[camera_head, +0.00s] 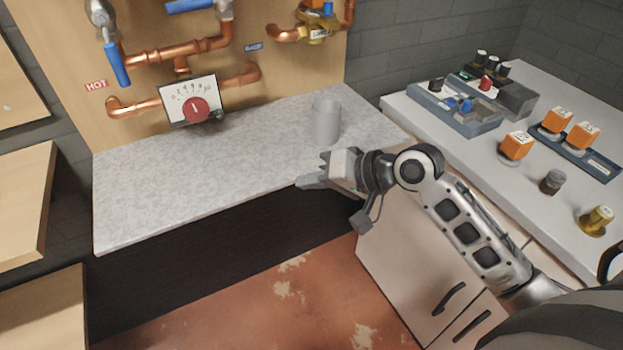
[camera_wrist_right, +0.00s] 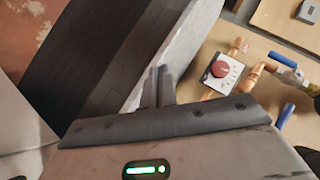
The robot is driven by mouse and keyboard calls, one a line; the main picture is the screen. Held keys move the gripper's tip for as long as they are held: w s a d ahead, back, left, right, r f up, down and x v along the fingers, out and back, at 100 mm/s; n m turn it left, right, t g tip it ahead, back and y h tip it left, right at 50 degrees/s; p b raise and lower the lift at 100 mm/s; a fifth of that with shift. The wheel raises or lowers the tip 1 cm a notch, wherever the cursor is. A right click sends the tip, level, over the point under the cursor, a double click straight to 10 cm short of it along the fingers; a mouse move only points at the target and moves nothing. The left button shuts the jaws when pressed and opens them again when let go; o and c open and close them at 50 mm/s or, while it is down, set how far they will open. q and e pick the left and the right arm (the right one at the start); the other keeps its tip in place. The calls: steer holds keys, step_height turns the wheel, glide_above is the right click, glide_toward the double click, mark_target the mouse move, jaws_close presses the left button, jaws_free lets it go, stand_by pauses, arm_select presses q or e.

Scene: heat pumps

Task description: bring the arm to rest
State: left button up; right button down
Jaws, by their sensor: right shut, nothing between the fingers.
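My right arm (camera_head: 465,235) comes in from the lower right of the head view and is bent. Its gripper (camera_head: 308,182) points left at the front edge of the grey speckled counter (camera_head: 200,175). I cannot tell from the head view how far it is above the counter edge. In the right wrist view the two fingers (camera_wrist_right: 158,85) lie together, shut, with nothing between them. My left gripper is not in view.
A grey cup (camera_head: 326,122) stands on the counter behind my right gripper. A dial with a red knob (camera_head: 195,108) and copper pipes (camera_head: 180,48) are on the back board. A white side table (camera_head: 470,150) at right holds blue trays and orange-topped parts.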

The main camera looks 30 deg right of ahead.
stand_by(0.4)
steer(key=s+a+f+n+t+h, duration=0.1)
steer(key=s+a+f+n+h, duration=0.1)
steer(key=s+f, duration=0.5)
steer(key=s+a+f+n+h, duration=0.2)
steer(key=s+a+f+n, duration=0.1)
steer(key=s+f, duration=0.4)
steer(key=shift+s+a+f+n+t+h, duration=0.2)
steer(key=shift+s+a+n+t+h, duration=0.15)
steer(key=shift+n, duration=0.25)
